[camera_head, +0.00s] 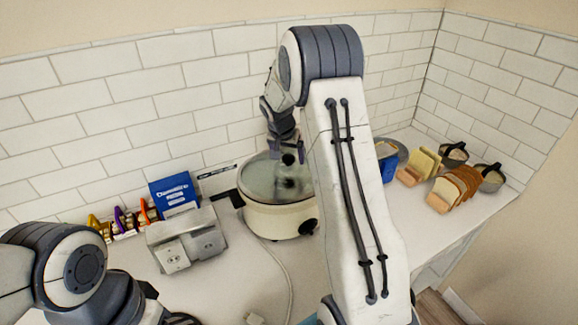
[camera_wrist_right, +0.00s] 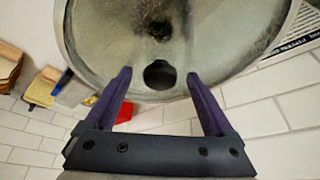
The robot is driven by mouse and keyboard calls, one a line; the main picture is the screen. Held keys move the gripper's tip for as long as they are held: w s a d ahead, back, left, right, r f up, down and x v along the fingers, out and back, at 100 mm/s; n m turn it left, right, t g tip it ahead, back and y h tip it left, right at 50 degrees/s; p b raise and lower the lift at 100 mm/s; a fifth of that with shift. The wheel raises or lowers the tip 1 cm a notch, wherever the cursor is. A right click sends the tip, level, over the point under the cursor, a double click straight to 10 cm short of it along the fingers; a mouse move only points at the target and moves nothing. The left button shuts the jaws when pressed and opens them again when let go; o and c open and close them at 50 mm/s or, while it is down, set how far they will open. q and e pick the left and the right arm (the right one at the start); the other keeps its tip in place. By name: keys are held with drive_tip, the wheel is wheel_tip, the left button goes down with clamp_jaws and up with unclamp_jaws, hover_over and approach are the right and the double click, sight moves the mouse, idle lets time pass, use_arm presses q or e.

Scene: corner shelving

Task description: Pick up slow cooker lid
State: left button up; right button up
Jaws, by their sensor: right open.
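The slow cooker (camera_head: 270,222) is a cream pot with a dark knob, standing on the counter against the tiled wall. Its round glass lid (camera_head: 262,183) with a dark rim lies on top. My right gripper (camera_head: 290,152) is above the lid, partly hidden by my right arm. In the right wrist view the open purple fingers (camera_wrist_right: 159,76) point at the lid (camera_wrist_right: 105,40), with a round dark knob (camera_wrist_right: 158,73) showing between the fingertips. I cannot tell whether they touch it. My left arm enters at the lower left; its fingers are out of sight.
A metal toaster (camera_head: 186,240) stands left of the cooker with a blue box (camera_head: 174,191) behind it. A pale cord (camera_head: 290,275) runs forward over the counter. Sliced bread (camera_head: 454,188), cheese slices (camera_head: 424,163) and dark bowls (camera_head: 490,176) sit at the right.

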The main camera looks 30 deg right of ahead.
drive_tip(key=shift+c, duration=0.3)
clamp_jaws()
drive_tip(key=shift+r, duration=0.1)
drive_tip(key=shift+r, duration=0.1)
